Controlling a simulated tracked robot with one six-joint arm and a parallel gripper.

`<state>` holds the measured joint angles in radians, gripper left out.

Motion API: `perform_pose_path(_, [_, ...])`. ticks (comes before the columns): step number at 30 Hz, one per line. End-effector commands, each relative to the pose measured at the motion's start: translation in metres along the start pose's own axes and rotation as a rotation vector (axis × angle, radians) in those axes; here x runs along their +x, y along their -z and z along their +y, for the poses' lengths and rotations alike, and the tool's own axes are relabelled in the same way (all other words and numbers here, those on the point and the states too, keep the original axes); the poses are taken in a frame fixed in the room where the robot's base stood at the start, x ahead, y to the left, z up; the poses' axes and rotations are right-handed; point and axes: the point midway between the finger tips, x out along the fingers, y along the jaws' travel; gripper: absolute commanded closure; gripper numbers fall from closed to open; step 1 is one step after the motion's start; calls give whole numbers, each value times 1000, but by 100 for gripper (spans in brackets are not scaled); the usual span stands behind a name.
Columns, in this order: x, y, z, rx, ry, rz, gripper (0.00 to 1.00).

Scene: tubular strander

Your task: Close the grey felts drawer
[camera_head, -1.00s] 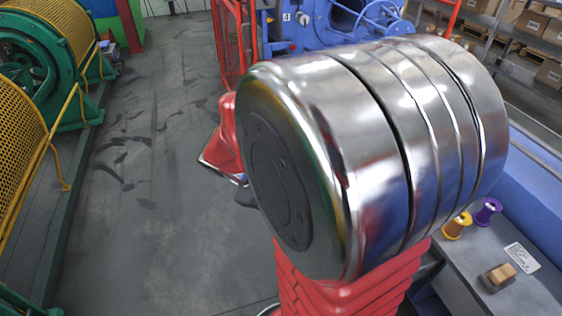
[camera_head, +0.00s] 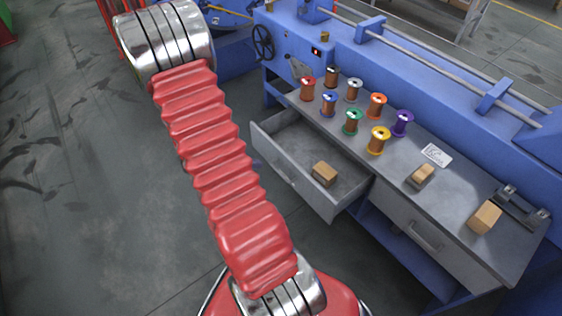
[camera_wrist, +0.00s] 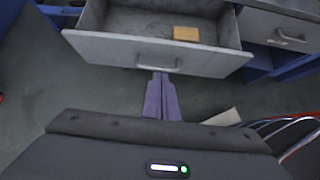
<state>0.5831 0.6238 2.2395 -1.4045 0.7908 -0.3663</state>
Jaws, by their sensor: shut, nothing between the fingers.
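The open grey drawer (camera_head: 333,205) is pulled out of the left part of the workbench. A tan block (camera_head: 324,173) lies inside it. In the wrist view the drawer's front panel (camera_wrist: 105,47) spans the top, with a bar handle (camera_wrist: 157,61) at its middle and the tan block (camera_wrist: 186,33) behind it. My gripper (camera_wrist: 160,76) is shut and empty, its purple fingers pointing at the handle. The fingertips show just below the handle; I cannot tell whether they touch. In the head view my red arm hides most of the gripper.
A closed drawer (camera_head: 418,238) sits right of the open one. The grey benchtop (camera_head: 385,178) holds several coloured spools, a white label (camera_head: 436,155), a tan-topped block (camera_head: 422,175) and another tan block (camera_head: 485,217). A blue machine (camera_head: 440,85) stands behind.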

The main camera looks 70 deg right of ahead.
Motion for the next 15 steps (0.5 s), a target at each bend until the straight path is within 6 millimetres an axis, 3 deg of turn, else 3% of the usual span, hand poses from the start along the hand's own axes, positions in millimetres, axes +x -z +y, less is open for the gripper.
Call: perform_pose_path(15, [10, 2, -1, -26, 3, -2, 100])
